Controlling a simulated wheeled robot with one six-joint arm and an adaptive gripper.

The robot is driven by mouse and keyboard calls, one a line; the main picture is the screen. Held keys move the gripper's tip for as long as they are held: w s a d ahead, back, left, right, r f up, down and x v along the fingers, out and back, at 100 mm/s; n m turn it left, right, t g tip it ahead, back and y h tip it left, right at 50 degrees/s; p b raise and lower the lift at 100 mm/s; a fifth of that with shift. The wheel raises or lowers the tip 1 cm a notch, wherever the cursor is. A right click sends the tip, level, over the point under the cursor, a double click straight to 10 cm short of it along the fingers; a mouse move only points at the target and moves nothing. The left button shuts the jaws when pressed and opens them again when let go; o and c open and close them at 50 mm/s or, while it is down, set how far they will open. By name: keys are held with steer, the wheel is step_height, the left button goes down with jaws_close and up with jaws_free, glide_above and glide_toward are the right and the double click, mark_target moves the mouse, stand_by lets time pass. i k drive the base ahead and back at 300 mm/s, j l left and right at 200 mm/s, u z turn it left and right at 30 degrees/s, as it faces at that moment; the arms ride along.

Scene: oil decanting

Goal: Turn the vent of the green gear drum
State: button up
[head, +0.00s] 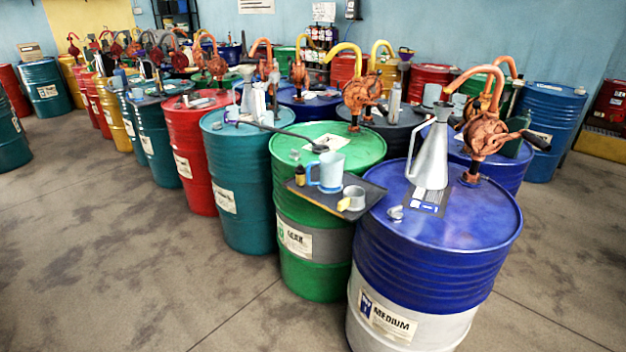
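The green gear drum (303,284) stands upright near the middle, with a white label (297,241) on its grey band. Its green lid (360,150) carries a rusty orange hand pump (360,97) with a yellow spout at the back. A small pale fitting (295,155), which looks like the vent, sits near the left of the lid. It is too small to tell how it is turned. My gripper is not in view.
A blue drum (440,235) marked MEDIUM stands close right, a teal drum (240,195) left. Floor in front is clear.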

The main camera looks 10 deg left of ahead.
mark_target(295, 155)
steer(key=i+j+u, duration=1.05)
steer(key=i+l, duration=0.1)
